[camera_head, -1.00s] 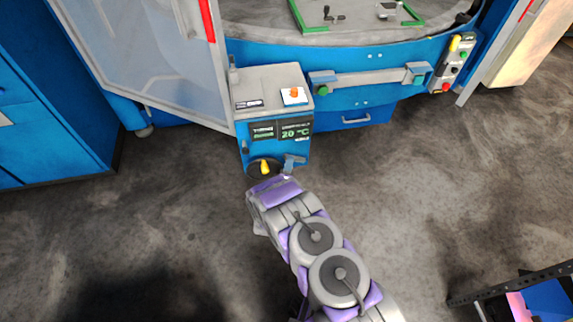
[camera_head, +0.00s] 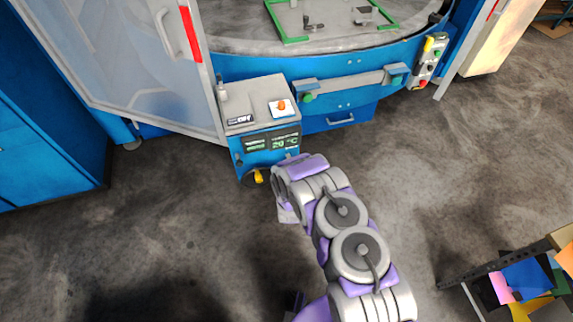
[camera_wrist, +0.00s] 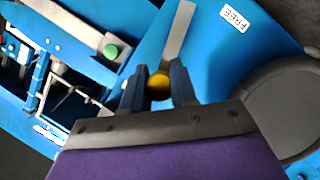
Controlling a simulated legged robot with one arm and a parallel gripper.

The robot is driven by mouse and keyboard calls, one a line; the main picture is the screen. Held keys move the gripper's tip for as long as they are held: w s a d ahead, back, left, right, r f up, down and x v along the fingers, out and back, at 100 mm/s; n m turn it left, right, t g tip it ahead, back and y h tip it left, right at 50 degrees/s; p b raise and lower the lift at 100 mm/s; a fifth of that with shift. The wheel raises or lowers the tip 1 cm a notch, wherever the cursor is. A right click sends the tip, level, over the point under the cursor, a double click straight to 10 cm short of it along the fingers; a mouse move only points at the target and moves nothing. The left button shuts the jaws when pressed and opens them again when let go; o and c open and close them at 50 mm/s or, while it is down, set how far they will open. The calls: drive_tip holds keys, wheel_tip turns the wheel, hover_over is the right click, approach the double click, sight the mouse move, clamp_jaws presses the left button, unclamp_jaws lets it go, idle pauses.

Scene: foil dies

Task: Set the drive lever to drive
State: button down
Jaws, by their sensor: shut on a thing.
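In the wrist view, the drive lever (camera_wrist: 180,35) is a grey bar on a blue panel, with a round yellow knob (camera_wrist: 159,84) at its near end. My gripper (camera_wrist: 158,73) has its two dark fingers on either side of the knob and is shut on it. A white label reading FREE (camera_wrist: 237,17) is on the blue panel, to the right of the lever. No drive label can be seen. In the head view, my arm reaches to the lower right of the blue console (camera_head: 265,150); its links hide the fingers and the lever.
A grey bar with a green button (camera_wrist: 111,50) lies left of the fingers in the wrist view. In the head view, a yellow handle (camera_head: 257,176) is low on the console front. An open door (camera_head: 150,65) stands left.

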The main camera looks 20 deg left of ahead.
drive_tip(key=shift+w+d+r+m+g+y+p, duration=0.1)
drive_tip(key=shift+w+d+m+g+y+p, duration=0.2)
drive_tip(key=shift+d+m+p, duration=0.25)
drive_tip(key=shift+w+d+m+g+y+p, duration=0.25)
drive_tip(key=shift+d+m+g, duration=0.1)
drive_tip(key=shift+m, duration=0.3)
drive_tip(key=c, duration=1.1)
unclamp_jaws()
drive_tip(key=shift+f, duration=0.2)
drive_tip(key=shift+o, duration=1.1)
drive_tip(key=shift+r, duration=0.1)
drive_tip(key=p+v, duration=0.2)
drive_tip(key=v, duration=1.5)
drive_tip(key=shift+s+p, duration=0.15)
drive_tip(key=shift+p, duration=0.25)
